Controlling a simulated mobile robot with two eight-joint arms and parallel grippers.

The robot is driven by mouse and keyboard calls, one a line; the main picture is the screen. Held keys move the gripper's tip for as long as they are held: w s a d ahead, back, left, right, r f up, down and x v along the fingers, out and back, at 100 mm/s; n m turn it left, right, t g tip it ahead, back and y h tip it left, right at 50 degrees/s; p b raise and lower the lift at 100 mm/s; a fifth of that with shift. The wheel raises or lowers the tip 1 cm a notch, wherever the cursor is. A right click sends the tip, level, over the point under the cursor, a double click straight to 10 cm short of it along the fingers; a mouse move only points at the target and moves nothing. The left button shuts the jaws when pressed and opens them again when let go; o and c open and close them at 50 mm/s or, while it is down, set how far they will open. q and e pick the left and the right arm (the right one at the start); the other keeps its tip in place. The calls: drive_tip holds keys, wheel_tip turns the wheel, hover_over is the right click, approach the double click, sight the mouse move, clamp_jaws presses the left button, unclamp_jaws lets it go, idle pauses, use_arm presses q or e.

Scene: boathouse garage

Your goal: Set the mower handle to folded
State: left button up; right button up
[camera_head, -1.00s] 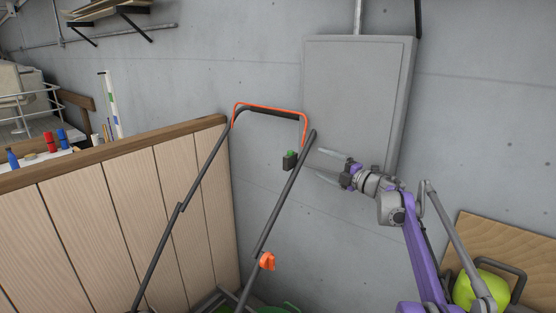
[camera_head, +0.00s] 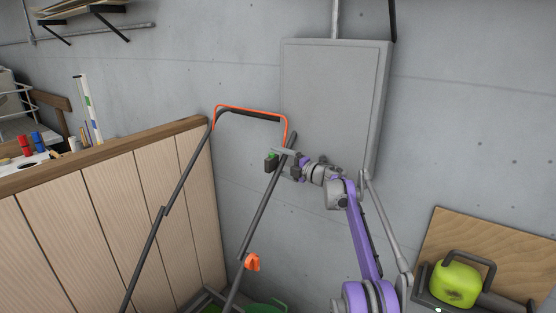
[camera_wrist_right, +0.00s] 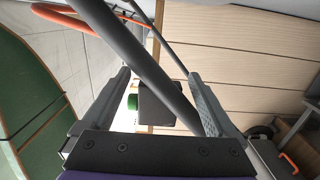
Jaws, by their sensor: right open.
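The mower handle (camera_head: 262,205) is a dark tubular frame standing raised, with an orange bail bar (camera_head: 250,109) at its top. A small dark switch box with a green button (camera_head: 271,162) sits on its right tube. An orange knob (camera_head: 252,262) is lower on that tube. My right gripper (camera_head: 284,160) is open at the upper right tube, beside the switch box. In the right wrist view the tube (camera_wrist_right: 135,60) runs slantwise between the two open fingers. I cannot tell whether a finger touches it. The mower body is mostly hidden below. My left gripper is not in view.
A wood-plank partition (camera_head: 110,210) stands left of the handle. A grey wall cabinet (camera_head: 335,100) is on the concrete wall behind. A yellow-green device (camera_head: 455,284) sits at the lower right before a plywood board (camera_head: 490,255).

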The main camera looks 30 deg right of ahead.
clamp_jaws()
idle(0.5)
